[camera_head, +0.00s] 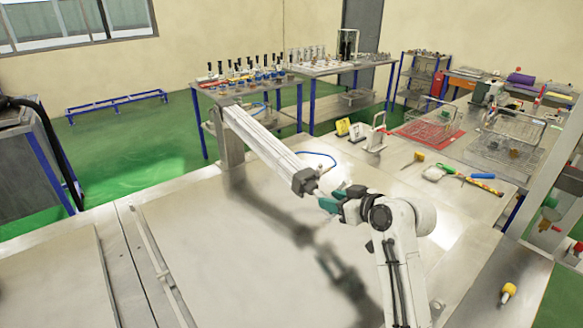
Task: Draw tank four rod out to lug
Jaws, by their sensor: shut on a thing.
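A long pale pneumatic cylinder (262,145) slants across the steel top from a grey bracket (230,145) at its far end to a dark end block (305,181). My gripper (339,198), with teal fingers, is just beyond that block and shut on the rod end. The rod is small and mostly hidden by the fingers and my wrist, so I cannot tell how far it is out. I cannot make out the lug for certain. A wide flat steel lid (215,255) lies below the cylinder, with the shadows of cylinder and arm on it.
A blue hose (320,154) curls beside the cylinder. A yellow fitting (508,291) stands at the lower right. The lid's left part is clear.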

